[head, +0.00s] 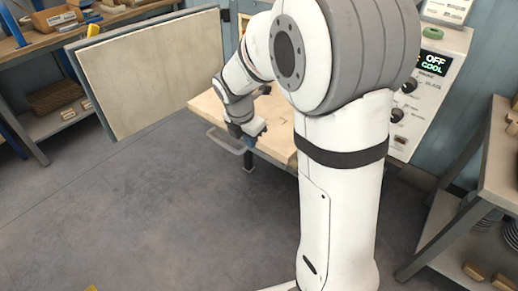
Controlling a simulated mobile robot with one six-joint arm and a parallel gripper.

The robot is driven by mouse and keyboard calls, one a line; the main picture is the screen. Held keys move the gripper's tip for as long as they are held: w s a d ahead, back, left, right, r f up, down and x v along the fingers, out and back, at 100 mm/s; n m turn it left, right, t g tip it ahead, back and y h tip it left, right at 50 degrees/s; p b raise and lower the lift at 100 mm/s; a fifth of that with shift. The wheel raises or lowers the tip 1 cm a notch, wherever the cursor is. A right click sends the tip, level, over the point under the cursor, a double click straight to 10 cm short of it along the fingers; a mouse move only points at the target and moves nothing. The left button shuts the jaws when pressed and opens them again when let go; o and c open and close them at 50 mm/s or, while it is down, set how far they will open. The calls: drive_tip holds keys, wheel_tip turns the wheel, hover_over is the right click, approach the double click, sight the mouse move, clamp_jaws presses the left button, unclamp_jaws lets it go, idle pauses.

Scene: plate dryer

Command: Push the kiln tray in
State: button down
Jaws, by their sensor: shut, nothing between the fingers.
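The kiln tray (207,107) shows as a pale tan slab, drawn out in front of the kiln. A grey bar handle (224,143) runs along its front edge. My gripper (249,139) is shut and empty, pointing down at the tray's front edge by the right part of the handle. I cannot tell whether it touches the handle. My arm hides much of the tray's right side and most of the kiln.
The kiln door (150,72) stands wide open at the left. The kiln's control panel (430,70) reads OFF and COOL. A shelf with boxes (55,95) stands at the far left, and a grey rack (480,220) at the right. The floor (150,210) before the tray is clear.

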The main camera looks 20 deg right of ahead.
sight(263, 151)
drive_tip(key=w+d+f, duration=0.1)
drive_tip(key=f, duration=0.2)
drive_tip(key=w+d+f, duration=0.1)
drive_tip(key=d+f, duration=0.1)
drive_tip(key=f, duration=0.1)
drive_tip(key=w+d+f+b, duration=0.1)
drive_tip(key=f, duration=0.3)
drive_tip(key=shift+w+d, duration=0.5)
drive_tip(key=shift+d, duration=0.05)
